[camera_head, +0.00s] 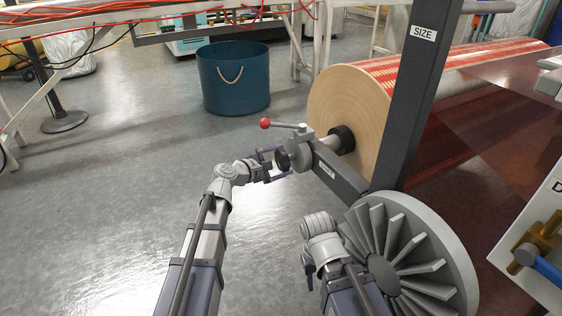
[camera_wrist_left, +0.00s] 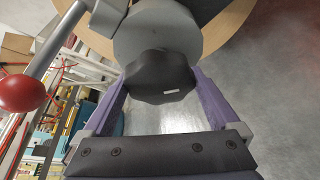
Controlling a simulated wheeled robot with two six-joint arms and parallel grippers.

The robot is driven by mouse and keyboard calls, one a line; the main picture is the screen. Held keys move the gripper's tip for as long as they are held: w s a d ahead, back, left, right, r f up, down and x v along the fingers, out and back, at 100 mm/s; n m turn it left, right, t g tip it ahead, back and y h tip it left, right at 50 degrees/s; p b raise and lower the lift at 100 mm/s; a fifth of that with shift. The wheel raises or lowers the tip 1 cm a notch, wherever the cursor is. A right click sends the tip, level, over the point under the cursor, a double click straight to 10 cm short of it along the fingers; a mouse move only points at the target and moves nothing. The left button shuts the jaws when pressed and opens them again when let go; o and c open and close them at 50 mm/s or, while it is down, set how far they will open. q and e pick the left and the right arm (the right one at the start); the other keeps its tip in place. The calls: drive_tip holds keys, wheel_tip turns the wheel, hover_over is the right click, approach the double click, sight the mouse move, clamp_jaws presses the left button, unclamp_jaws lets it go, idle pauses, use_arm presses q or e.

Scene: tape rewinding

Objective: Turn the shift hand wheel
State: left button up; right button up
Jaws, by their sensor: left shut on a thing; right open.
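The hand wheel is a dark lobed knob (camera_head: 283,159) on the end of a grey round hub (camera_head: 299,152). The wheel also shows large in the left wrist view (camera_wrist_left: 160,78). My left gripper (camera_head: 279,164) is shut on it, with one purple finger on each side in the wrist view (camera_wrist_left: 162,92). The fingertips are partly hidden behind the wheel. My right arm is low in the head view, beside the large grey finned wheel. Its gripper (camera_head: 309,276) is open, small and partly hidden behind its own wrist.
A red-ball lever (camera_head: 265,123) sticks out left of the hub, close to my left gripper. A large tape roll (camera_head: 345,108) and a dark post (camera_head: 417,90) stand behind. The grey finned wheel (camera_head: 447,238) is at lower right. A blue bin (camera_head: 233,85) stands on open floor.

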sight(279, 162)
use_arm(q)
drive_tip(key=shift+s, duration=0.1)
drive_tip(key=o, duration=1)
drive_tip(key=p+v, duration=0.1)
drive_tip(key=v, duration=0.5)
drive_tip(key=shift+s+a+r+p, duration=0.1)
drive_tip(key=shift+s+p, duration=0.1)
drive_tip(key=shift+p, duration=0.2)
drive_tip(key=shift+s+a+r, duration=0.1)
drive_tip(key=shift+s+a, duration=0.4)
